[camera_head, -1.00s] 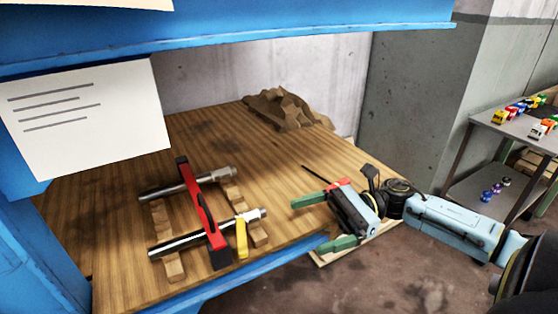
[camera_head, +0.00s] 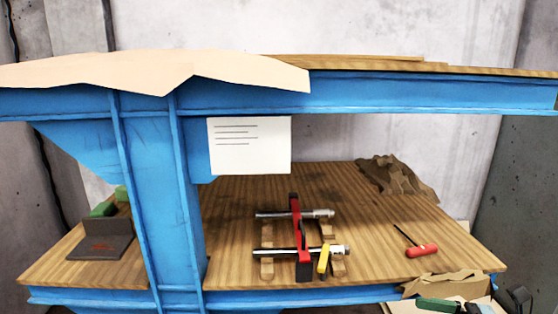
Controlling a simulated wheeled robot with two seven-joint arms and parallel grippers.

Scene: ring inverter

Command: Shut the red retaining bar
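The red retaining bar (camera_head: 297,232) is on the lower wooden shelf, running front to back across two metal cylinders, with black pieces at its far and near ends. A yellow piece (camera_head: 323,260) stands just right of its near end. I cannot tell whether the bar is latched. The far cylinder (camera_head: 272,214) and near cylinder (camera_head: 275,252) lie across wooden supports (camera_head: 267,268). My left gripper is not in view.
A red-handled screwdriver (camera_head: 422,251) lies right of the cylinders. A crumpled brown cloth (camera_head: 398,178) lies at the back right. A blue post (camera_head: 160,215), an upper beam (camera_head: 400,92) and a hanging sheet (camera_head: 250,146) frame the shelf. A dark grey object (camera_head: 100,246) sits at left.

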